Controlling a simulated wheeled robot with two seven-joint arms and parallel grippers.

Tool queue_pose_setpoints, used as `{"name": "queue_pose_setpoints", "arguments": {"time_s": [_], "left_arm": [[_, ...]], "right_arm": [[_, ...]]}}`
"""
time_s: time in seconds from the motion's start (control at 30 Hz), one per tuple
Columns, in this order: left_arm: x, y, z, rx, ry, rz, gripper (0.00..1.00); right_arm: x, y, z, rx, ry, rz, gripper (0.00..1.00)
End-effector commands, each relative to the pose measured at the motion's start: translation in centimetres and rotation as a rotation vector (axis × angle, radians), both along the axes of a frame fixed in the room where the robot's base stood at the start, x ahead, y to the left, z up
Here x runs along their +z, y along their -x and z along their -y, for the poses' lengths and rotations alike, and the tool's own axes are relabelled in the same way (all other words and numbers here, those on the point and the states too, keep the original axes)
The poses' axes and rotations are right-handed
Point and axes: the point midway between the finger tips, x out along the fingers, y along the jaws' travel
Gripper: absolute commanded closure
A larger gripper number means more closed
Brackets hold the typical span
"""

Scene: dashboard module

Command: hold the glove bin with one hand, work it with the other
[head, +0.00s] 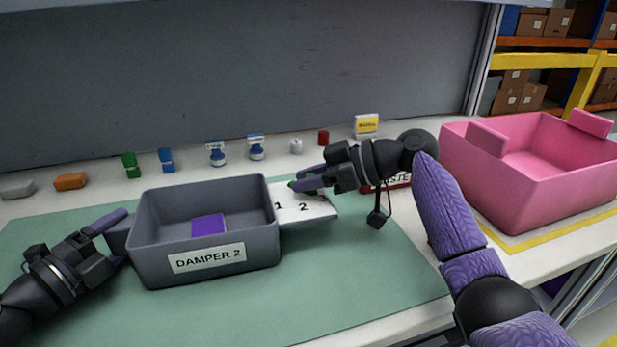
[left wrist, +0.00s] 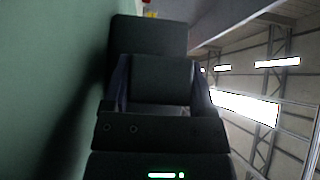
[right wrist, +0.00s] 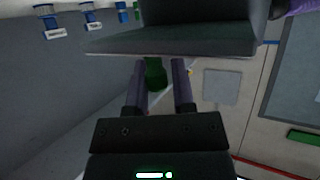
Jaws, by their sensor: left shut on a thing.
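The grey bin (head: 205,236), labelled DAMPER 2, stands upright on the green mat with a purple block (head: 208,225) inside. A white plate (head: 303,206) marked 1 and 2 sticks out at its right side. My left gripper (head: 117,233) is shut on the dark tab at the bin's left side; the tab also shows in the left wrist view (left wrist: 160,80). My right gripper (head: 300,184) is above the white plate. Its fingers stand apart around a green knob (right wrist: 155,75), with a small gap on one side. The knob's base is hidden.
A pink bin (head: 520,185) stands at the right. A sign (head: 397,181) is partly hidden behind my right arm. Green (head: 131,166) and blue (head: 167,160) items, stamps (head: 216,154) and an orange block (head: 70,181) line the back. The mat (head: 350,280) is clear at front right.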

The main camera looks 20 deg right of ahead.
Motion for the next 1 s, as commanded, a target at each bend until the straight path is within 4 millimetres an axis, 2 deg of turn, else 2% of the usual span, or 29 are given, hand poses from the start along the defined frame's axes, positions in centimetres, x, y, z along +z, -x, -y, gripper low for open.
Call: {"name": "queue_pose_setpoints", "arguments": {"time_s": [0.03, 0.1, 0.13, 0.57, 1.0], "left_arm": [[-0.2, 0.0, 0.0, -0.001, -0.002, -0.004, 1.00], [-0.2, 0.0, 0.0, 0.000, -0.002, -0.004, 1.00], [-0.2, 0.0, 0.0, 0.000, -0.002, -0.004, 1.00], [-0.2, 0.0, 0.0, 0.001, -0.002, -0.004, 1.00], [-0.2, 0.0, 0.0, 0.002, -0.001, -0.003, 1.00]], "right_arm": [[0.0, 0.0, 0.0, 0.001, 0.000, 0.000, 0.82], [0.0, 0.0, 0.0, 0.001, 0.000, 0.000, 0.97], [0.0, 0.0, 0.0, 0.001, 0.000, 0.000, 1.00], [-0.1, 0.1, -0.1, -0.043, 0.005, -0.003, 1.00], [-0.2, 0.7, -1.1, -0.354, 0.010, -0.001, 1.00]]}}
